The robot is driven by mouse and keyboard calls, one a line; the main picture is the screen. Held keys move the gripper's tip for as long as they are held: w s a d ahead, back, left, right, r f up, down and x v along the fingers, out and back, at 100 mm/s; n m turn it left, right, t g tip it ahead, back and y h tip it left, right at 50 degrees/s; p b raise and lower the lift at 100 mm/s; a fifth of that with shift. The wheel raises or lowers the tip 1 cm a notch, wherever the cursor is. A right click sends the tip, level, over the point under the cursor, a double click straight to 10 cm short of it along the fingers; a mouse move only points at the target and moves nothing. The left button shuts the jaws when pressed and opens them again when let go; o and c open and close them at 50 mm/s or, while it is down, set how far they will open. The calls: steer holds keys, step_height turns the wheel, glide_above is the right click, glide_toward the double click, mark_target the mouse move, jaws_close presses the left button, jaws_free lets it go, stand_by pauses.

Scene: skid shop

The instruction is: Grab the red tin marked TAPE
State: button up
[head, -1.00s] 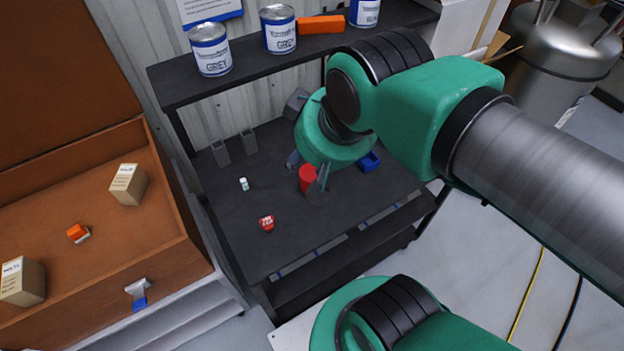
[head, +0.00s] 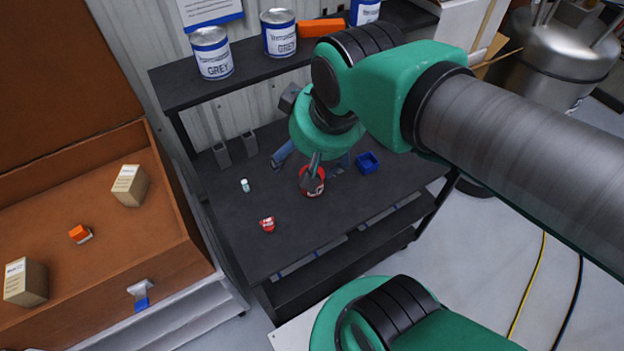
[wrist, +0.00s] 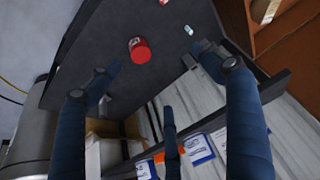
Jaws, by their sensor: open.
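A red tin (head: 307,190) with a dark and white marking stands on the dark bench; I cannot read its lettering. It also shows in the wrist view (wrist: 140,50), in the upper middle, between the left and right fingers and nearer the left one. My gripper (head: 313,163) is open and empty. It hangs over the bench, and one finger crosses in front of the tin in the head view. The spread fingers also show in the wrist view (wrist: 163,78). I cannot tell whether any finger touches the tin.
On the bench (head: 240,245) are a small red item (head: 267,224), a small white bottle (head: 245,185) and a blue bin (head: 367,163). A shelf (head: 190,80) with paint cans runs behind. A wooden box (head: 90,270) stands left. The bench's front is mostly clear.

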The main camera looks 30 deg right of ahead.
steer(key=w+d+f+m+g+p, duration=0.1)
steer(key=w+d+f+p, duration=0.15)
steer(key=w, duration=0.25)
steer(key=w+d+f+g+p, duration=0.2)
steer(key=w+f+p, duration=0.1)
steer(key=w, duration=0.1)
steer(key=w+d+f+g+p, duration=0.1)
steer(key=w+d+f+p, duration=0.1)
steer(key=f, duration=0.3)
steer(key=w+d+f+m+g+p, duration=0.1)
steer(key=d+f+p, duration=0.1)
steer(key=f, duration=0.4)
steer(key=shift+w+d+p, duration=0.35)
steer(key=shift+w+d, duration=0.05)
steer(key=shift+d, duration=0.15)
steer(key=shift+f, duration=0.2)
step_height(320, 180, down, 8)
steer(key=shift+b, duration=0.7)
steer(key=shift+f, duration=0.15)
steer(key=shift+f, duration=0.1)
